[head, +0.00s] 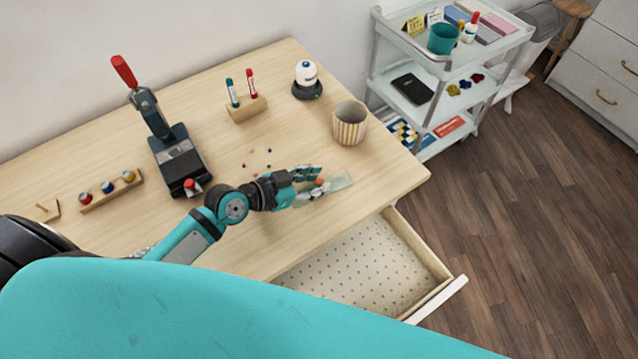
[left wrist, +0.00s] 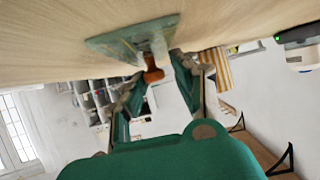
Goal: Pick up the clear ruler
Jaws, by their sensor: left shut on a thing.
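The clear ruler (head: 341,181) is a pale, see-through greenish flat piece at the right part of the wooden table. It also shows in the left wrist view (left wrist: 112,43), flat against or very near the tabletop, with an orange knob (left wrist: 152,74) on it. My left gripper (head: 315,184) reaches in from the left over the ruler. Its fingers are shut on the orange knob, one on each side, as the left wrist view (left wrist: 160,76) shows. The fingers hide part of the ruler in the head view. My right gripper is not in view.
A striped cup (head: 349,124) stands behind the ruler. Small beads lie left of the gripper. An open drawer (head: 447,288) juts out below the table's front edge. A trolley (head: 405,45) stands beyond.

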